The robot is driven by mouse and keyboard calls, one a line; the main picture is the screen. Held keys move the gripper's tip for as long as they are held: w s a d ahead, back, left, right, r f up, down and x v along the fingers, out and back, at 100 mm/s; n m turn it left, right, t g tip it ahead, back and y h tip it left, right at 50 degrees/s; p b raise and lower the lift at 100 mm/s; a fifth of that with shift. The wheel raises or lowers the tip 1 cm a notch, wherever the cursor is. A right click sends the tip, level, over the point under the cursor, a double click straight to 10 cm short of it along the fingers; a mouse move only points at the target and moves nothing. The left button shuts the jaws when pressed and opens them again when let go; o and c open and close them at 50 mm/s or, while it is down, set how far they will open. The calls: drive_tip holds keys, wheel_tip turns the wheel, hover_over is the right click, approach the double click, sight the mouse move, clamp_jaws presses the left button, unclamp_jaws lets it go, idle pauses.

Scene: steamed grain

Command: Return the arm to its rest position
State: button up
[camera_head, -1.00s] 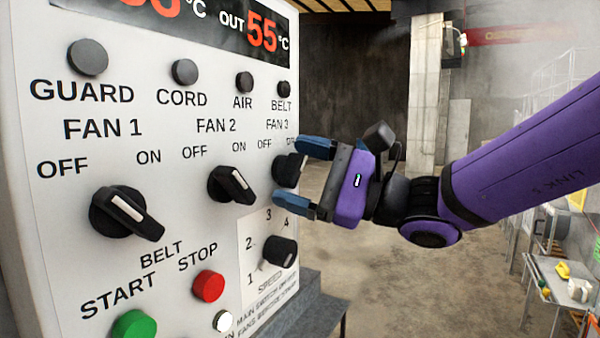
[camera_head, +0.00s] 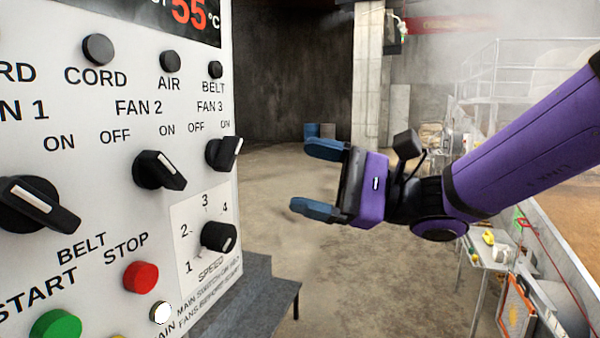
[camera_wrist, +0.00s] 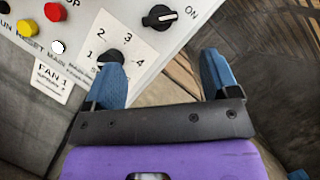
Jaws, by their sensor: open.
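My gripper (camera_head: 318,179) has blue fingertips spread apart with nothing between them. It is held in free air to the right of the white control panel (camera_head: 110,105), clear of the knobs. The closest knob is the black FAN 3 knob (camera_head: 223,153), its white mark tilted up toward ON. The FAN 2 knob (camera_head: 160,170) and FAN 1 knob (camera_head: 38,204) point down to the right. In the wrist view, both blue fingers of my gripper (camera_wrist: 165,78) stand apart, with the panel (camera_wrist: 110,18) beyond them at upper left.
The speed dial (camera_head: 218,237), red STOP button (camera_head: 141,277) and green START button (camera_head: 56,327) are on the panel. A grey ledge (camera_head: 262,290) juts out below it. A small table (camera_head: 482,252) stands at right. Open concrete floor lies between.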

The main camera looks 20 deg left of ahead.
drive_tip(key=s+d+f+n+t+h, duration=0.1)
drive_tip(key=s+d+f+t+h, duration=0.2)
drive_tip(key=d, duration=1)
drive_tip(key=s+d+f+n+t+h, duration=0.2)
drive_tip(key=s+d+f+t+h, duration=0.1)
drive_tip(key=d+h, duration=0.7)
drive_tip(key=s+d+f+n+t+h, duration=0.2)
drive_tip(key=s+d+f+t+h, duration=0.2)
drive_tip(key=d, duration=1.3)
drive_tip(key=s+h, duration=0.1)
drive_tip(key=h, duration=0.2)
drive_tip(key=shift+d, duration=0.15)
